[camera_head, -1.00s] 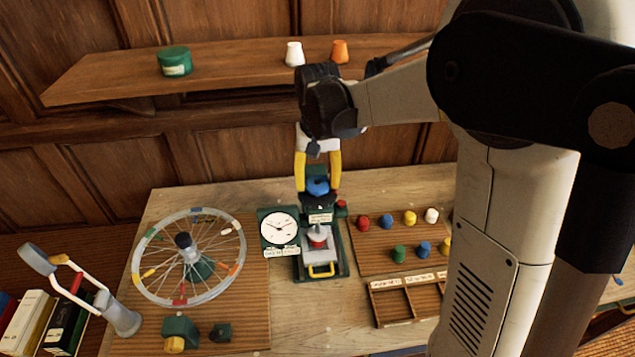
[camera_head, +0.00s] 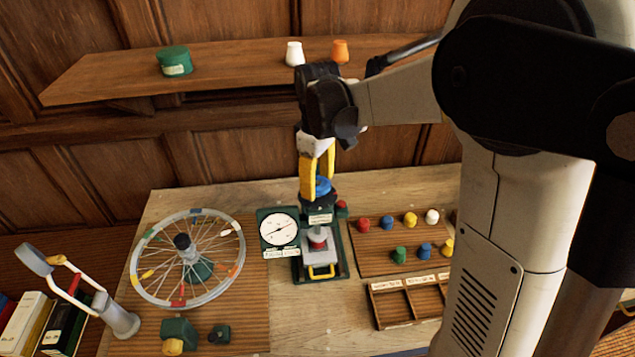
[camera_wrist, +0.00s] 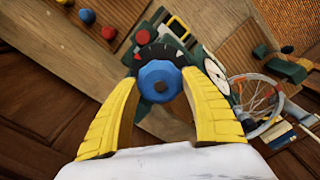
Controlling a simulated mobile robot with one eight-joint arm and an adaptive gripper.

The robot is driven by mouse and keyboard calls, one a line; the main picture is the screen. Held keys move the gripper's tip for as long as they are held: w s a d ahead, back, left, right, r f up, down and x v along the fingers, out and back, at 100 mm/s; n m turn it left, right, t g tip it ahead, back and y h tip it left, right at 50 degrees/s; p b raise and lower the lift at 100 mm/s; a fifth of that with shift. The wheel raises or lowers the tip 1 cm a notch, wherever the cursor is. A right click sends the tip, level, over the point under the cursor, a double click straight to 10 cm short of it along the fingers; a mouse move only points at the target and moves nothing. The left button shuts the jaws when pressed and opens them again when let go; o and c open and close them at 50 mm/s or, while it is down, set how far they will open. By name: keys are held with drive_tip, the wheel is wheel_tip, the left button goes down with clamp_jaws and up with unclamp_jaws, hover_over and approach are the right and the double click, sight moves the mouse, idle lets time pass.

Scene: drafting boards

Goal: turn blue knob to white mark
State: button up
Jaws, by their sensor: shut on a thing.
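The blue knob (camera_head: 323,187) sits on top of a green press-like device (camera_head: 331,265) on the bench. My gripper (camera_head: 317,178) comes down on it from above, its yellow fingers closed on opposite sides of the knob. In the wrist view the blue knob (camera_wrist: 172,73) lies between the two yellow fingertips.
A white-faced gauge (camera_head: 279,229) stands left of the device, with a spoked wheel (camera_head: 143,287) further left. Colored pegs (camera_head: 387,223) and a divided tray (camera_head: 407,281) lie right. A wooden shelf (camera_head: 235,68) runs behind.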

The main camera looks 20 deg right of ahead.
drive_tip(key=n, duration=0.4)
drive_tip(key=shift+n, duration=0.3)
drive_tip(key=n, duration=0.3)
drive_tip(key=shift+n, duration=0.4)
drive_tip(key=n, duration=0.4)
drive_tip(key=shift+n, duration=2.1)
drive_tip(key=o, duration=1.2)
drive_tip(key=shift+c, duration=0.2)
drive_tip(key=shift+r, duration=0.1)
